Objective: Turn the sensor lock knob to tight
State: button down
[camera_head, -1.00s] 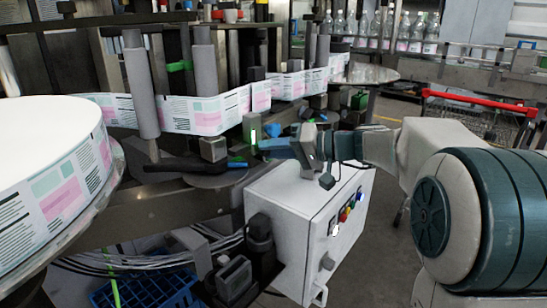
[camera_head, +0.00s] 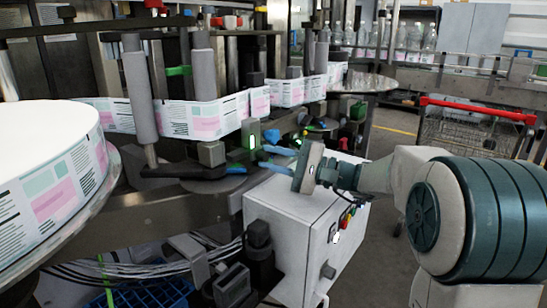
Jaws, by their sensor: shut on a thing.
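The label sensor (camera_head: 250,134) is a small grey block with a lit green light, beside the label web at the middle of the head view. My gripper (camera_head: 261,156) reaches in from the right, just below and to the right of the sensor. Its two blue fingers lie one above the other, with a narrow gap between them. They are closed on the sensor lock knob, which is small and mostly hidden between the fingertips. I cannot read its tight or loose marking. My gripper's grey palm is tilted above the white control box.
The white control box (camera_head: 286,212) with coloured buttons stands under my gripper. A black lever (camera_head: 185,171) with a blue end lies to the left. The label web (camera_head: 191,120) runs behind from the large reel (camera_head: 50,120). A cart (camera_head: 465,130) stands at right.

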aim_at(268, 159)
jog(key=m+t, duration=0.1)
jog(key=m, duration=0.1)
jog(key=m+t+p, duration=0.1)
jog(key=m, duration=0.2)
jog(key=shift+f+y, duration=0.15)
jog(key=shift+y, duration=0.15)
jog(key=m+t+p, duration=0.1)
jog(key=m, duration=0.3)
jog(key=m+t+p, duration=0.1)
jog(key=m+t, duration=0.1)
jog(key=m, duration=0.1)
jog(key=shift+s+a+f+m+p, duration=0.15)
jog(key=shift+s+m+p, duration=0.05)
jog(key=shift+m+p, duration=0.2)
jog(key=shift+t, duration=0.3)
jog(key=c, duration=1.2)
grip_release()
jog(key=v, duration=0.4)
jog(key=shift+s+d+f, duration=0.1)
jog(key=shift+d+f, duration=0.1)
jog(key=shift+d, duration=0.05)
jog(key=s+d, duration=0.6)
jog(key=d, duration=0.4)
jog(key=shift+s+d, duration=0.25)
jog(key=shift+d, duration=0.05)
